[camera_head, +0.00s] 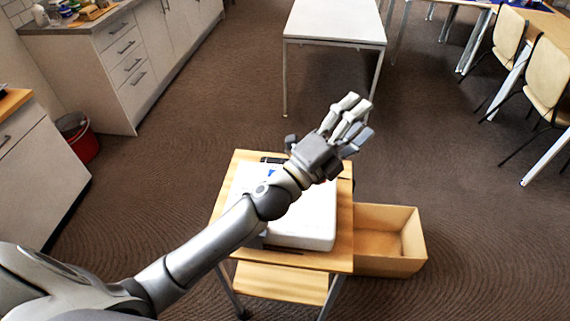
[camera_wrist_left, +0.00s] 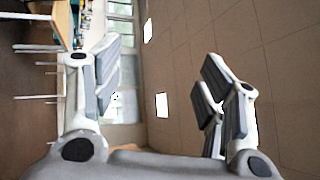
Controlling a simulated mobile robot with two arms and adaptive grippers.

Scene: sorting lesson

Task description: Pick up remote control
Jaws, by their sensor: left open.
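My left gripper (camera_head: 359,117) is open and empty, held above the right back part of a small wooden cart (camera_head: 344,258), its fingers pointing up and to the right. In the left wrist view its fingers (camera_wrist_left: 160,78) are spread apart with nothing between them. A small dark object (camera_head: 272,160) lies at the cart's back edge; it may be the remote control, but it is too small to tell. A white, block-like thing (camera_head: 315,225) lies on the cart top, partly hidden by my left arm. My right gripper is out of view.
An open wooden box (camera_head: 414,250) stands right of the cart. A white table (camera_head: 335,22) is behind, with chairs (camera_head: 545,80) at the right. A counter (camera_head: 125,50) and a red bucket (camera_head: 80,140) are at the left. Carpet between them is clear.

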